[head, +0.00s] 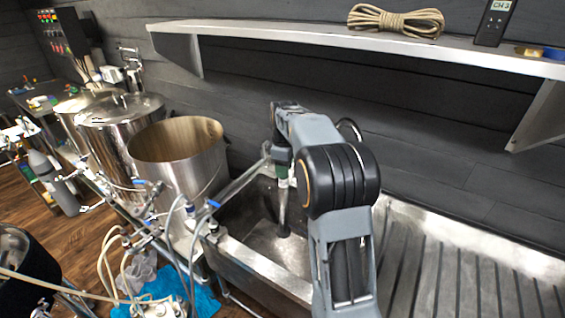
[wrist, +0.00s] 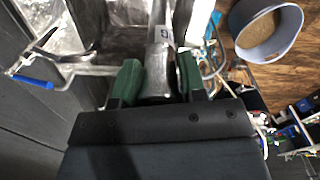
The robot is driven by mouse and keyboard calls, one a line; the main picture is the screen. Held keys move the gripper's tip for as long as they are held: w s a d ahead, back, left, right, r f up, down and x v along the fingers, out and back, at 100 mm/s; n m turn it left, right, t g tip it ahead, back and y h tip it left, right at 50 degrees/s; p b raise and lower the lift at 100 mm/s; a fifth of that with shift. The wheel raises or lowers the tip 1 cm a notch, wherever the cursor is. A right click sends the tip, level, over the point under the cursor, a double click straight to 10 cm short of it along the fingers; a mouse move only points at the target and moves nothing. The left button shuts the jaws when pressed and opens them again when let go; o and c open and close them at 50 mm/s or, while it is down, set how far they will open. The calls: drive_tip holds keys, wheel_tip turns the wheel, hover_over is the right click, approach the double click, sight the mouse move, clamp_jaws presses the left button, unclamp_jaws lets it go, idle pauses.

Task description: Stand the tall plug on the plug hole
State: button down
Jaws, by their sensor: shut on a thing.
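My gripper (head: 283,176) reaches down into the steel sink (head: 262,240) at the middle of the head view. Its green fingers (wrist: 158,82) are shut on the tall plug (wrist: 157,62), a grey metal tube, in the wrist view. In the head view the tall plug (head: 283,210) hangs below the fingers, close to upright, with a dark foot low in the basin. The plug hole cannot be made out. I cannot tell whether the foot touches the basin floor.
A ribbed drainboard (head: 450,262) lies right of the sink. A large open steel pot (head: 178,165) stands left, with hoses and blue-handled valves beside it. A wall shelf (head: 350,38) with a coiled rope (head: 396,20) runs above.

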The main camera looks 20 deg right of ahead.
drive_tip(key=b, duration=2.6)
approach(285, 225)
wheel_tip(285, 225, down, 21)
drive_tip(key=w, duration=0.1)
drive_tip(key=shift+w+d+f+b, duration=0.15)
drive_tip(key=shift+f+b, duration=0.85)
drive_tip(key=shift+f, duration=1.05)
drive_tip(key=c, duration=0.6)
unclamp_jaws()
drive_tip(key=shift+f, duration=0.1)
wheel_tip(285, 225, up, 14)
drive_tip(key=shift+p, duration=0.9)
